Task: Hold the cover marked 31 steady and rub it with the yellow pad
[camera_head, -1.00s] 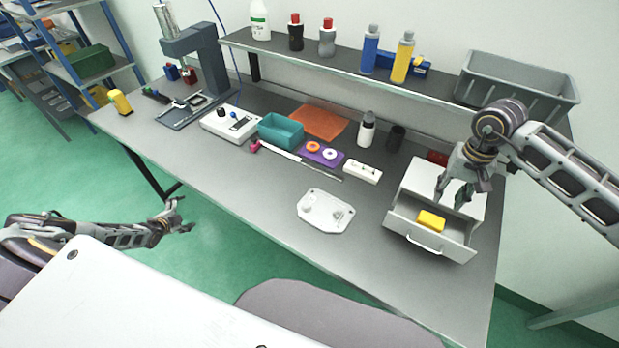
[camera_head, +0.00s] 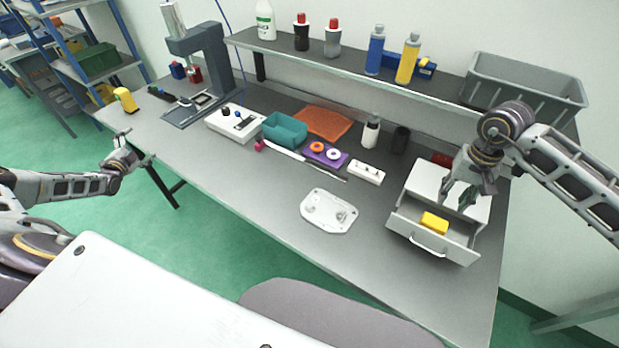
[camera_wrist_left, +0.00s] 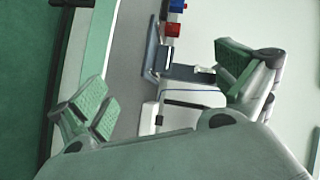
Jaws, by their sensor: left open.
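A pale grey cast cover (camera_head: 328,212) lies flat on the front middle of the bench; no number is legible on it. The yellow pad (camera_head: 434,223) lies in the open drawer (camera_head: 428,243) of the white cabinet. My left gripper (camera_head: 134,149) is open and empty at the bench's left front edge, far left of the cover. Its spread fingers also show in the left wrist view (camera_wrist_left: 168,88), with nothing between them. My right gripper (camera_head: 459,198) hangs above the drawer, just above the pad and apart from it, its fingers spread and empty.
A teal bin (camera_head: 284,131), a purple tray with rings (camera_head: 325,155) and a white block (camera_head: 367,173) stand behind the cover. A press (camera_head: 205,55) and a yellow item (camera_head: 125,100) are at the left. The bench left of the cover is clear.

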